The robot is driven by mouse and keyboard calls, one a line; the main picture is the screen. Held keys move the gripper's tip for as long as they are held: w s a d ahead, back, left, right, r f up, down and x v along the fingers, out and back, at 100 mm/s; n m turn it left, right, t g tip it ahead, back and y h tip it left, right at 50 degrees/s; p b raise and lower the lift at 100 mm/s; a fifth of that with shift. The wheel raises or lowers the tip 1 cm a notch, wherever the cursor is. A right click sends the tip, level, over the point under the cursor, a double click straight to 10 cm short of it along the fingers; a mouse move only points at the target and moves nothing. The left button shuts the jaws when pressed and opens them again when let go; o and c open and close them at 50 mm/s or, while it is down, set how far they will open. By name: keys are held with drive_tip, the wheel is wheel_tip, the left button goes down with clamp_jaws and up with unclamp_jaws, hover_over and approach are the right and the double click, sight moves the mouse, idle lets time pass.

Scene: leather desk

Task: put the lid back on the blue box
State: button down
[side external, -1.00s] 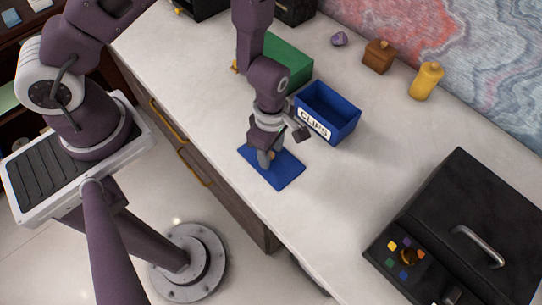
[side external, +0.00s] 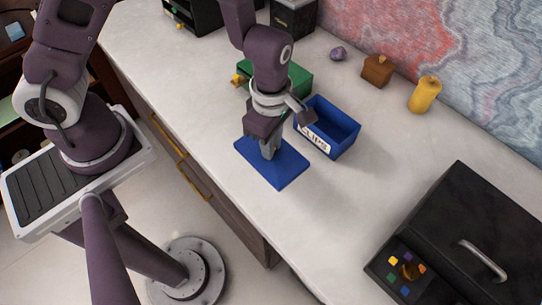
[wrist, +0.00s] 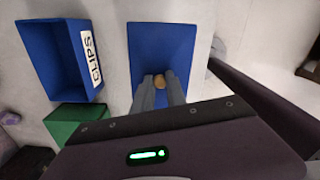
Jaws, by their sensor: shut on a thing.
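The blue box (side external: 346,143) stands open on the desk, with a CLIPS label on its near side. In the wrist view the box (wrist: 48,58) is at the upper left, its inside looking empty. The flat blue lid (side external: 283,176) has a small round tan knob (wrist: 159,81). My gripper (side external: 268,151) is shut on this knob and points down. The lid is roughly level and appears held a little above the desk, in front and to the left of the box. In the wrist view the lid (wrist: 162,45) is between and beyond my fingers.
A yellow bottle (side external: 424,95), a brown block (side external: 377,71) and a purple stone (side external: 338,53) line the back. A large black case (side external: 460,225) is at the right. Desk between is clear.

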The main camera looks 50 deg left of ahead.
drive_tip(key=w+r, duration=0.3)
drive_tip(key=w, duration=0.6)
drive_tip(key=w+r, duration=0.2)
drive_tip(key=w, duration=0.8)
drive_tip(key=shift+s+d+f, duration=0.1)
drive_tip(key=shift+d+f, duration=0.05)
drive_tip(key=shift+f, duration=0.8)
drive_tip(key=shift+s+d+f, duration=0.1)
drive_tip(key=shift+f, duration=0.9)
drive_tip(key=shift+s+d+f, duration=0.1)
drive_tip(key=shift+d+f, duration=0.05)
drive_tip(key=shift+f, duration=0.8)
drive_tip(key=shift+f, duration=0.15)
drive_tip(key=c, duration=0.8)
unclamp_jaws()
wheel_tip(320, 180, up, 7)
